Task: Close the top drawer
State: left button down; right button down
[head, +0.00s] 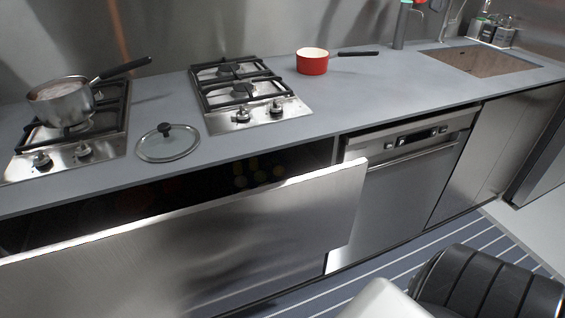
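The top drawer (200,235) is a wide drawer with a brushed steel front, under the counter at the left and middle of the head view. It is pulled open: its front stands out from the counter, with a dark gap behind its upper edge. Small yellowish round items (242,178) show dimly inside near the right end. The left part of the inside is too dark to make out. Neither of my grippers is in view, and nothing is seen touching the drawer front.
On the grey counter (390,95) are a steel pot (62,104) on the left hob, a glass lid (168,144), a second hob (245,95) and a red pan (312,62). A dishwasher (410,185) is right of the drawer. A striped runner (470,235) covers the floor.

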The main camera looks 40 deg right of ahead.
aim_at(185, 248)
jog(key=i+j+z, duration=0.8)
jog(key=l, duration=0.1)
